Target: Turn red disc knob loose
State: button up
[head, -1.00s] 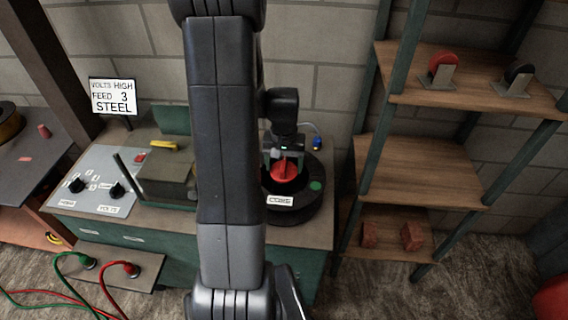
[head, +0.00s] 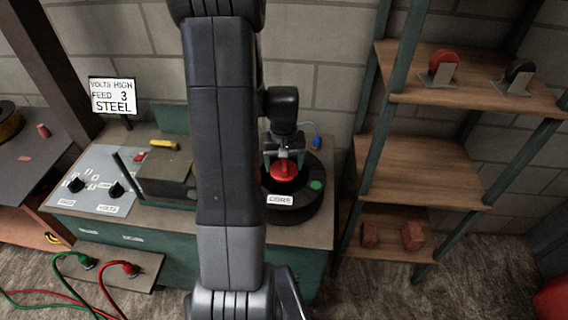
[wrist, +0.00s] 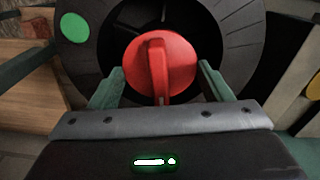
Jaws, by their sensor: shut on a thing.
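The red disc knob (wrist: 178,66) is round with a raised bar across its face. It sits at the centre of a black ring-shaped drum (wrist: 235,40) in the wrist view. In the head view the knob (head: 284,171) is on the drum labelled "CORE", right of my arm. My gripper (wrist: 161,70) has one green finger on each side of the knob and is shut on its rim. In the head view my gripper (head: 284,158) reaches down onto the knob from behind. The drum's left edge is hidden by my arm.
The drum stands on a green bench (head: 150,225) with a dial panel (head: 97,180) and a sign reading "VOLTS HIGH, FEED 3, STEEL" (head: 113,97). A shelf rack (head: 420,170) stands close on the right. A green dot (head: 316,185) marks the drum.

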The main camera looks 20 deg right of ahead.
jog(key=shift+s+a+f+n, duration=0.1)
jog(key=shift+f+n, duration=0.1)
jog(key=shift+n, duration=1.1)
jog(key=shift+n, duration=0.9)
jog(key=n, duration=0.3)
jog(key=shift+b, duration=0.35)
jog(key=n, duration=0.4)
jog(key=shift+n, duration=0.4)
